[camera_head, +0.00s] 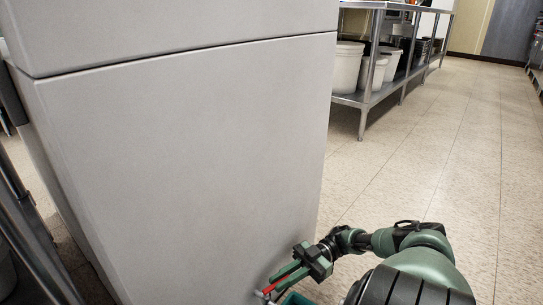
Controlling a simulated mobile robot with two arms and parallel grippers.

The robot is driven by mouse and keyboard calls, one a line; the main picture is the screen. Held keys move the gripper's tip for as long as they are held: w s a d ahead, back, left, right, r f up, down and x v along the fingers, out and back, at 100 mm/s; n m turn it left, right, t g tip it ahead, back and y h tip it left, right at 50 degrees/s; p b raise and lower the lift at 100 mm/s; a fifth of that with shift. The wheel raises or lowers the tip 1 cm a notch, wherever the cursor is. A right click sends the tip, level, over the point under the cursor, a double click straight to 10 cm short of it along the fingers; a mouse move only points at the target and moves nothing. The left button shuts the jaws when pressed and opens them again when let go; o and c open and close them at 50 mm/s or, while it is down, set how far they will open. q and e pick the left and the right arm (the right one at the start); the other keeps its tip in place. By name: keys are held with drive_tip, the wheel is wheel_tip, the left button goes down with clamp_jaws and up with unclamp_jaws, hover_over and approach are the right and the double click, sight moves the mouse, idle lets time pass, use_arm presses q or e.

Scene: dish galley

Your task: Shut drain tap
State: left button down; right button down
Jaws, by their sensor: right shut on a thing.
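The drain tap (269,290) shows at the bottom of the view, low on the face of a large grey cabinet. It has a red lever and a small pale body, mostly hidden by my gripper. My right gripper (276,283) comes in from the lower right and is shut on the red lever. The lever lies between its green fingers. I cannot tell from this angle how far the tap is turned. My left gripper is not in view.
The grey cabinet (190,160) fills the left and middle. A steel rack (363,100) with white buckets (347,66) stands behind it at the right. A metal frame (25,230) stands at the far left. The tiled floor (440,150) at the right is clear.

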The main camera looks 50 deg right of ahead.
idle(0.5)
drive_tip(key=c, duration=1.4)
unclamp_jaws()
drive_tip(key=shift+c, duration=0.2)
drive_tip(key=b+v, duration=0.3)
drive_tip(key=v, duration=0.4)
drive_tip(key=shift+d, duration=0.45)
